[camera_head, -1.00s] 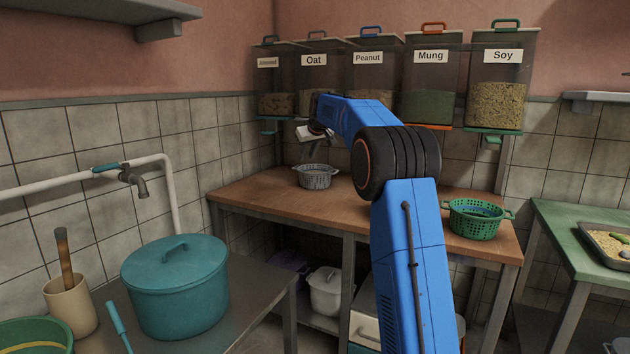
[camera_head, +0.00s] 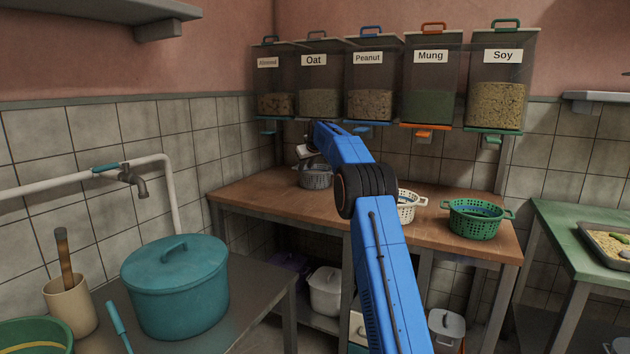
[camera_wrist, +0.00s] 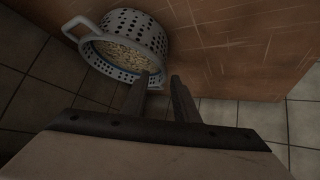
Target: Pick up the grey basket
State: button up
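The grey basket (camera_head: 317,179) stands at the left end of the wooden table, partly hidden by my arm. In the wrist view the grey basket (camera_wrist: 145,30) has a perforated wall, a loop handle at the left, and pale grains inside. My gripper (camera_wrist: 160,77) has its two dark fingers apart with a gap between them, and its tips lie close to the basket's near right rim. I cannot tell whether they touch it. In the head view my gripper (camera_head: 304,152) is small, just above and left of the basket.
A white basket (camera_head: 407,208) and a green basket (camera_head: 476,220) stand farther right on the wooden table (camera_head: 262,196). Labelled dispensers (camera_head: 369,75) hang above it. A teal pot (camera_head: 175,290) stands on the metal table at the front left.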

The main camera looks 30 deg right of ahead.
aim_at(301, 174)
jog(key=shift+x, duration=4.15)
jog(key=shift+a, duration=0.15)
grip_shut()
jog(key=shift+r, duration=0.1)
